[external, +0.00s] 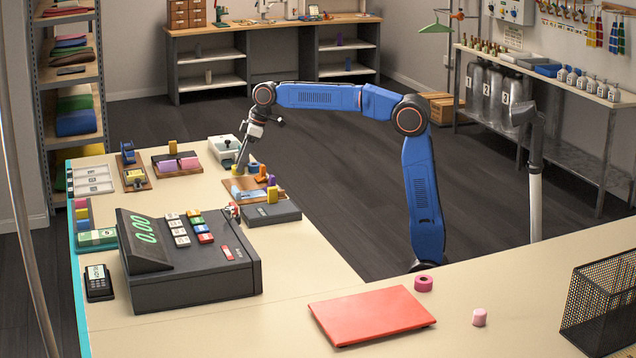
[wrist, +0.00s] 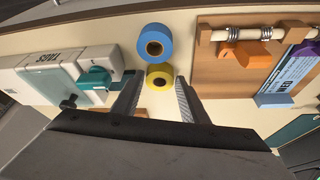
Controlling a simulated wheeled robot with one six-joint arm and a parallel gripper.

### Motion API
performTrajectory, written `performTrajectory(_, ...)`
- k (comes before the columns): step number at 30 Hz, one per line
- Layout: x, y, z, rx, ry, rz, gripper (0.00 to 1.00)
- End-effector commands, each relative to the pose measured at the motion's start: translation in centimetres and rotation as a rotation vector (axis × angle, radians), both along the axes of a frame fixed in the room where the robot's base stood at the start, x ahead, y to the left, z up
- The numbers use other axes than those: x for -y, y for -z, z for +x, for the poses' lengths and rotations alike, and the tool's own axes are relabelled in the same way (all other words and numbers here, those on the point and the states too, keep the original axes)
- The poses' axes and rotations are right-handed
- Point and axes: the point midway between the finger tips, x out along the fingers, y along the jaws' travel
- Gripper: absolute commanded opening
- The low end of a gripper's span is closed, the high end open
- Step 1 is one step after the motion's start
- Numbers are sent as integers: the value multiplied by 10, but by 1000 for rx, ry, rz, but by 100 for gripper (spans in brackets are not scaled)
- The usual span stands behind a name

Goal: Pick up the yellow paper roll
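My gripper (wrist: 159,84) is open, with one finger on each side of the yellow roll's near part and visible gaps to both. Nothing is held. In the external view my gripper (external: 240,168) points down at the counter, and a bit of the yellow roll (external: 236,171) shows beside its fingertips.
A white and teal tag box (wrist: 60,65) is close on the left in the wrist view. A wooden tray (wrist: 222,85) with orange pieces and a rod is on the right. A cash register (external: 190,260) stands nearer the camera in the external view.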

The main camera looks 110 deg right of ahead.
Motion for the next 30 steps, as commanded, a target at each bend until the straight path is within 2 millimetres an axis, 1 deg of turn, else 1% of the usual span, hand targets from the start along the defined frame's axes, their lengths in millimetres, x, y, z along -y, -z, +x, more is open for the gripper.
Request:
performTrajectory(1,0,5,1,-1,0,1,40)
performTrajectory(3,0,8,3,-1,0,0,40)
performTrajectory(8,1,8,3,0,0,0,40)
performTrajectory(9,1,8,3,0,0,0,38)
performTrajectory(11,1,8,3,0,0,0,23)
performTrajectory(12,1,8,3,0,0,0,14)
performTrajectory(20,1,7,3,0,0,0,13)
performTrajectory(23,1,3,3,1,0,0,13)
performTrajectory(26,1,-7,3,2,-1,-2,13)
performTrajectory(30,1,-31,4,3,-1,-2,13)
